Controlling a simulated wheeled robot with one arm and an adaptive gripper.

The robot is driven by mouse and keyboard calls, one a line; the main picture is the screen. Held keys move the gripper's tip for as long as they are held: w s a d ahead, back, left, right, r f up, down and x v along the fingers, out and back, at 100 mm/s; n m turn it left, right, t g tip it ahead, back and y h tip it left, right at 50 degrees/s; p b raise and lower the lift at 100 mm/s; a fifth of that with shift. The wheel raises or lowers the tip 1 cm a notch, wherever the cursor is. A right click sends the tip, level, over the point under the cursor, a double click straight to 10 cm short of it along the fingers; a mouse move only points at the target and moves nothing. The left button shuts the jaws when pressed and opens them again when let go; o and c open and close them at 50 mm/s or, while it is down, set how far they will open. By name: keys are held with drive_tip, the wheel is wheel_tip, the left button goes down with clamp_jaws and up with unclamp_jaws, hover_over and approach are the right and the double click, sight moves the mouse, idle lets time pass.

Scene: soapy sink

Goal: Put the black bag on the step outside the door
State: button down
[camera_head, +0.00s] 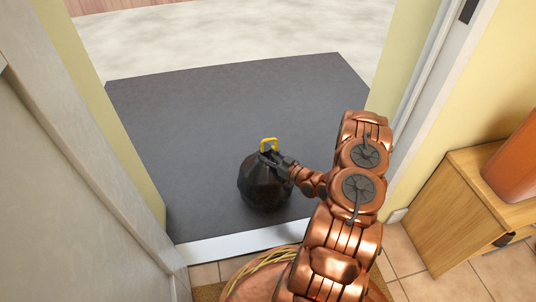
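The black bag (262,188) is a round, faceted sack with a yellow tie handle (268,142) standing up at its top. It is over the front part of the dark grey step (190,110) outside the doorway, just past the pale threshold. Whether its underside touches the step is hard to tell from above. My gripper (270,156) is at the top of the bag, right by the yellow handle. The fingers are small and partly hidden against the dark bag, so whether they are closed on the handle is unclear.
The white threshold strip (245,243) crosses the doorway. The open door (75,150) stands at the left, and the door frame (440,70) is at the right. A wooden cabinet (455,215) with an orange-brown object (515,165) stands inside at right. The step beyond the bag is clear.

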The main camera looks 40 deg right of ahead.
drive_tip(key=c, duration=0.6)
unclamp_jaws()
drive_tip(key=shift+r, duration=0.1)
